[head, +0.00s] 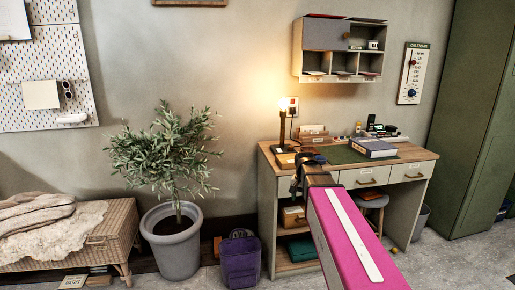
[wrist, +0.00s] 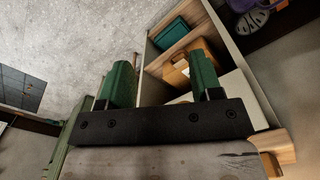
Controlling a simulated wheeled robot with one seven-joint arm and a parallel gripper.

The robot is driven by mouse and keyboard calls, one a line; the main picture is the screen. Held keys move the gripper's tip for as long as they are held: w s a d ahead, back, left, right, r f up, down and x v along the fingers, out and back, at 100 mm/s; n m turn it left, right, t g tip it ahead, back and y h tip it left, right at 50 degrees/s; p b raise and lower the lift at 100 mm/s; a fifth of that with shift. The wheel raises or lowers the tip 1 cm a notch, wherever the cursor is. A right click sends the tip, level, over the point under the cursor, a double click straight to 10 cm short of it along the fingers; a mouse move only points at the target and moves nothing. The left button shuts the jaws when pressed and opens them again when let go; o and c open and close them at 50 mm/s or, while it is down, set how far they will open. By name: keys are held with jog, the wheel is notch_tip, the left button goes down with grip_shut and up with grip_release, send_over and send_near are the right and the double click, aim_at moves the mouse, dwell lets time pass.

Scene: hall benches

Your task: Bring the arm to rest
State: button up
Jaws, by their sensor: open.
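My gripper (head: 306,160) shows in the head view at the end of my pink arm link, in front of the left part of the desk (head: 424,154). It looks small and dark there, and its fingertips are hard to make out. In the wrist view my gripper (wrist: 160,62) has two green fingers set wide apart on a black bar, with nothing between them. Beyond the fingers are the desk's open shelves, with a teal box (wrist: 168,36) and a wooden box (wrist: 180,75). I cannot tell whether the gripper touches the desk.
A lit lamp (head: 283,130) and a thick book (head: 373,147) stand on the desk. A stool (head: 372,201) is partly under it. A green cabinet (head: 467,120) stands at right.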

jog(key=s+f+n, duration=0.4)
jog(key=s+f, duration=1.1)
jog(key=f, duration=0.1)
jog(key=shift+s+f+n, duration=0.15)
jog(key=shift+s+n, duration=0.15)
